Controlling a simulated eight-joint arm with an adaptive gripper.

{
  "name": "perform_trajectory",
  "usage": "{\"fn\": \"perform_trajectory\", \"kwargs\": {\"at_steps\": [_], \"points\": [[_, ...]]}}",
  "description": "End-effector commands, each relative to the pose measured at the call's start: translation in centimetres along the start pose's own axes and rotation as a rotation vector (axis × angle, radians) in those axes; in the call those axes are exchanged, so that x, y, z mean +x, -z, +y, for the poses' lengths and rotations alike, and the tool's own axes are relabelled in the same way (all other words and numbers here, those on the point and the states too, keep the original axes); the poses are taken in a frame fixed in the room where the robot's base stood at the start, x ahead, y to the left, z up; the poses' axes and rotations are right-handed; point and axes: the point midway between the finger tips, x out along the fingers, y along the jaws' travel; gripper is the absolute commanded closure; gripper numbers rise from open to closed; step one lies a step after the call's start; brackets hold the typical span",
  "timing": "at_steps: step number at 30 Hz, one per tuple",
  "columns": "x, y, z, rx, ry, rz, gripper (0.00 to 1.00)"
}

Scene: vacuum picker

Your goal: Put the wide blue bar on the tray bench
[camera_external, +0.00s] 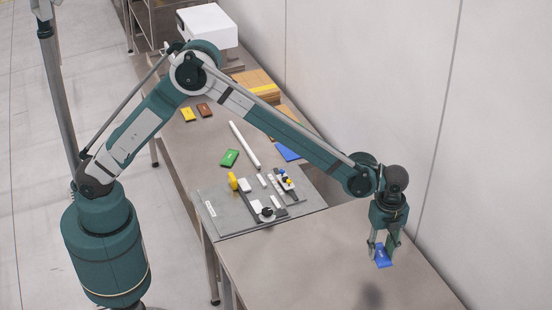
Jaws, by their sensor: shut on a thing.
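My gripper (384,247) is at the right of the view, pointing down, shut on a blue bar (383,259). The bar is held above the bare near bench (300,262), and a dark shadow shows on the surface below and to the left of it. The bar is tilted in the picture, its upper part hidden between the fingers. A second blue piece (287,152) lies flat on the far bench, partly hidden by my forearm. I cannot tell from its size which of the two is wider.
A green block (229,158), a white rod (245,145), yellow (188,115) and brown (205,110) blocks lie farther back. A wall runs along the right. The near bench top is clear.

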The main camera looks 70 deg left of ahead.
Motion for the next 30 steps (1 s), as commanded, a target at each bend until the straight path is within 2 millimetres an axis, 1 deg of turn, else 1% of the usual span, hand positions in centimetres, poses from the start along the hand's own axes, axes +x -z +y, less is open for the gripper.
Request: {"fn": "perform_trajectory", "kwargs": {"at_steps": [5,8,11,14,17,20,29,30], "points": [[0.0,-0.2,-0.1,-0.001,0.000,0.000,0.82],[0.0,-0.7,-0.3,-0.002,0.000,0.000,0.82],[0.0,-1.9,-0.8,-0.004,0.000,0.000,0.82],[0.1,-3.6,-1.4,-0.009,0.000,0.000,0.82],[0.1,-6.0,-2.3,-0.013,0.000,0.000,0.82],[0.1,-8.9,-3.2,-0.018,0.000,0.000,0.82],[0.2,-18.5,-5.5,-0.033,0.000,0.001,0.82],[0.3,-19.9,-5.8,-0.036,0.000,0.001,0.82]]}}
